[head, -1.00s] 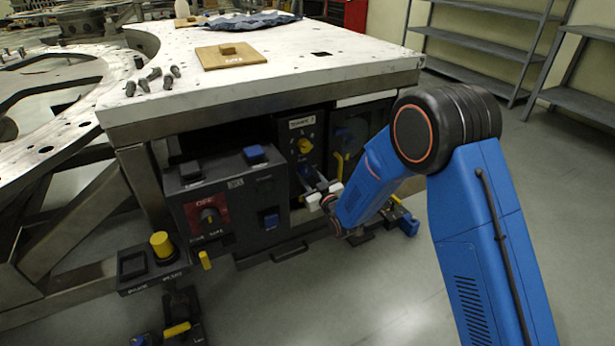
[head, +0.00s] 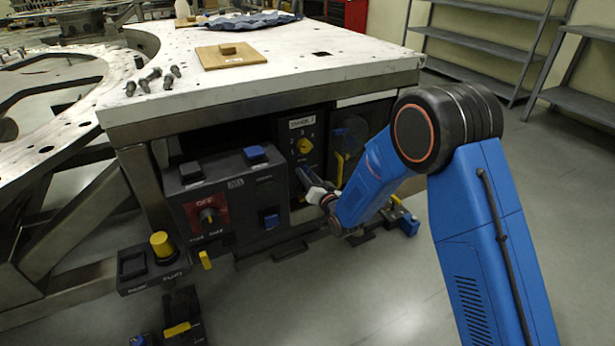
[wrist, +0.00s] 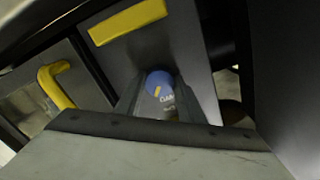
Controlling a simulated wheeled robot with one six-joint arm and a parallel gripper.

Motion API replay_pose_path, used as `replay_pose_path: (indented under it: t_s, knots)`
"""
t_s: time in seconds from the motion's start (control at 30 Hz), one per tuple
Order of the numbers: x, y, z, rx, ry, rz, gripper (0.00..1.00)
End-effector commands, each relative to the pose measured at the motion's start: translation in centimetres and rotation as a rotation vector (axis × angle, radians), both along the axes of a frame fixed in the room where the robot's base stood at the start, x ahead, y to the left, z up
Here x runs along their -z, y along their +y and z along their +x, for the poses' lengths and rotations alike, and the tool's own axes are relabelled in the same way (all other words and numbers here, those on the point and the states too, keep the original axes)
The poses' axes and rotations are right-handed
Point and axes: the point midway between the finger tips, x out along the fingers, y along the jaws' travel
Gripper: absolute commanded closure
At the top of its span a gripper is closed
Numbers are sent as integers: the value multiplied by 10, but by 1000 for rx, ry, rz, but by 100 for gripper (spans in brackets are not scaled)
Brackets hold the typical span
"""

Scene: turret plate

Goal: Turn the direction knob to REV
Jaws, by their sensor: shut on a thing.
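A round blue knob (wrist: 157,77) with a small yellow mark shows between the dark fingers of my gripper (wrist: 158,97) in the wrist view. My gripper is shut on it. White lettering beside the knob is too small and partly covered to read, so I cannot tell which position it points to. In the head view my gripper (head: 304,176) reaches the dark panel just below a yellow knob (head: 305,145). The blue knob is hidden there behind my gripper.
A yellow bar (wrist: 128,20) and a yellow handle (wrist: 55,86) show close by in the wrist view. A grey control box (head: 255,200) with a red OFF switch plate (head: 207,215) stands left of my gripper. The white table top (head: 330,70) overhangs the panel.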

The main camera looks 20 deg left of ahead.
Motion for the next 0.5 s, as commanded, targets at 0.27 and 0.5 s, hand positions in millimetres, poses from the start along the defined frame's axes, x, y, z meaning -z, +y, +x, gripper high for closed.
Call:
replay_pose_path:
  t_s: [0.27, 0.5]
  knots:
    - [1, 0, 0, 1, 199, 167, 87]
    - [1, 0, 0, 1, 371, 314, 87]
